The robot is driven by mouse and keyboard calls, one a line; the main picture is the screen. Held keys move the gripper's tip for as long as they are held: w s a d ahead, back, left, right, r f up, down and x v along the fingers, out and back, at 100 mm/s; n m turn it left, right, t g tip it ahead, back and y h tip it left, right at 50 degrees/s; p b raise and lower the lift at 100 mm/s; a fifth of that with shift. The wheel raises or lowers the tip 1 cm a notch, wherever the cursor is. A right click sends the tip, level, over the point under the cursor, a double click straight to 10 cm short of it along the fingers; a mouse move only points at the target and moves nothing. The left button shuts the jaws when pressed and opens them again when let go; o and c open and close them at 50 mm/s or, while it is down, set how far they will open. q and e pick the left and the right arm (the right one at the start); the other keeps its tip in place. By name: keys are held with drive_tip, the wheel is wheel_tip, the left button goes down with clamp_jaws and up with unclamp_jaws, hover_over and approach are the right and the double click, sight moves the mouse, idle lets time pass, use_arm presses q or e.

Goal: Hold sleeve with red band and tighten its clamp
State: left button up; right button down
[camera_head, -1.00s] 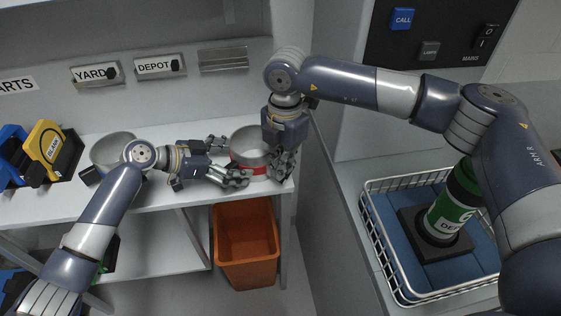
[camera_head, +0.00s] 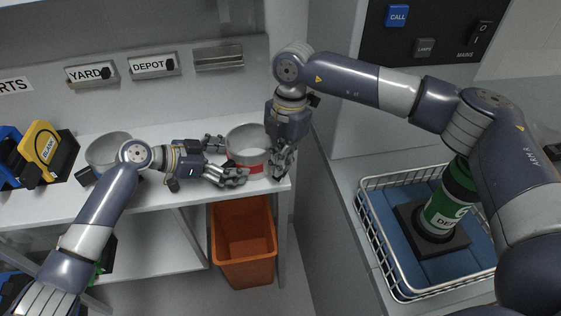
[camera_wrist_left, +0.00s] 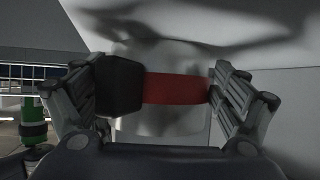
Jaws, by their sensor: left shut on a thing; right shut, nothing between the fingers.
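The sleeve with the red band (camera_head: 248,142) is a short grey-white ring on the white shelf, near its right end. Its red band (camera_wrist_left: 175,88) runs across the middle of the left wrist view, with a black block, perhaps the clamp, at its left. My left gripper (camera_head: 229,160) has its fingers on both sides of the sleeve and is shut on it; its fingers also flank the band in the left wrist view. My right gripper (camera_head: 281,165) points down, shut and empty, close beside the sleeve's right side. Whether it touches the sleeve or clamp cannot be told.
Another grey sleeve (camera_head: 108,149) stands at the shelf's left, near a yellow block (camera_head: 48,150) and blue blocks. An orange bin (camera_head: 243,243) is below the white shelf (camera_head: 150,192). At right, a wire basket (camera_head: 391,262) holds a green cylinder (camera_head: 443,208).

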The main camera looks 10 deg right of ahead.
drive_tip(key=shift+w+d+f, duration=0.1)
drive_tip(key=shift+d+f, duration=0.2)
idle(1.3)
drive_tip(key=shift+w+d+f, duration=0.1)
drive_tip(key=shift+w+d, duration=0.3)
drive_tip(key=shift+d, duration=0.05)
idle(1.0)
idle(1.0)
